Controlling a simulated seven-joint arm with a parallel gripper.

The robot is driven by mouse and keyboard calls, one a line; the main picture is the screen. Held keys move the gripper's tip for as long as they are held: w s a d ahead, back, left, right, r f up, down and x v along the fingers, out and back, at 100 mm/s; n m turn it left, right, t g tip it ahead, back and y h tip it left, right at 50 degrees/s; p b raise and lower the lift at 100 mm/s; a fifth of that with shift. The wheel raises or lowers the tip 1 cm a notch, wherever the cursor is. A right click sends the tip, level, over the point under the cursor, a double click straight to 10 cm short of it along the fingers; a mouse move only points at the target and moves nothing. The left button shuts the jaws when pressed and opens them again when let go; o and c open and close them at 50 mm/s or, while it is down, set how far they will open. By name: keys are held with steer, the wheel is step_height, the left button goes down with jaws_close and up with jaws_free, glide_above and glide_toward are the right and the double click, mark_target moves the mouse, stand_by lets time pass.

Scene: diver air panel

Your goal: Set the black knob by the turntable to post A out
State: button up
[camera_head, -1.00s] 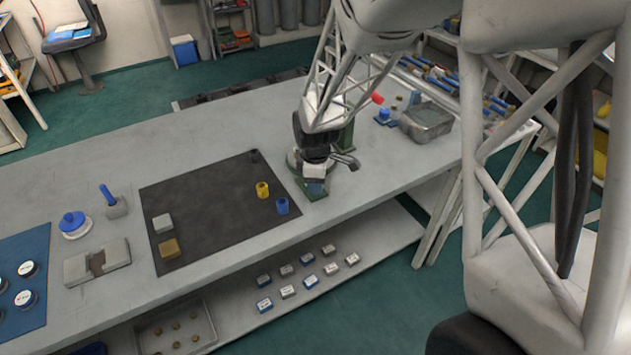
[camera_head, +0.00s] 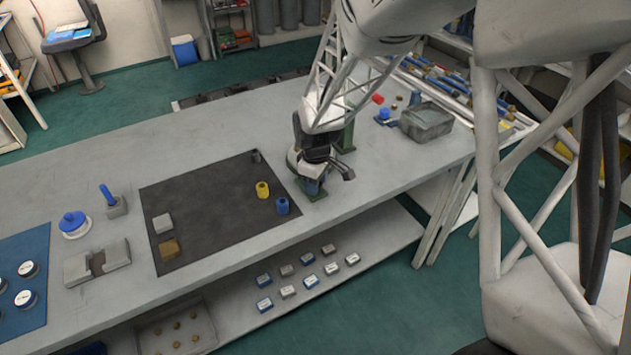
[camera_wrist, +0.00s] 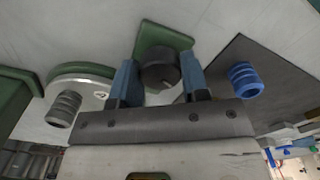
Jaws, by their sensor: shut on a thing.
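The black knob (camera_wrist: 159,68) sits on a green bracket (camera_wrist: 178,38) in the wrist view. My gripper (camera_wrist: 159,82) has one blue finger on each side of the knob and is shut on it. The knob's setting is too small to read. The round pale turntable (camera_wrist: 92,88) is just left of the knob in the wrist view, with a mark on its top and a dark ribbed post (camera_wrist: 64,108) at its edge. In the head view my gripper (camera_head: 314,186) is low over the bench's front edge. It hides the knob and part of the turntable there.
A dark mat (camera_head: 205,205) lies left of my gripper, with a blue ribbed cap (camera_head: 282,206) and a yellow one (camera_head: 262,190) near it. A green post (camera_head: 345,136) stands behind my gripper. A grey bin (camera_head: 427,122) is at the right. The bench's left rear is clear.

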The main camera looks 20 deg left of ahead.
steer(key=m, duration=1.3)
steer(key=shift+m, duration=0.3)
stand_by(0.3)
steer(key=o, duration=0.9)
steer(key=shift+r, duration=0.1)
steer(key=shift+r, duration=3.85)
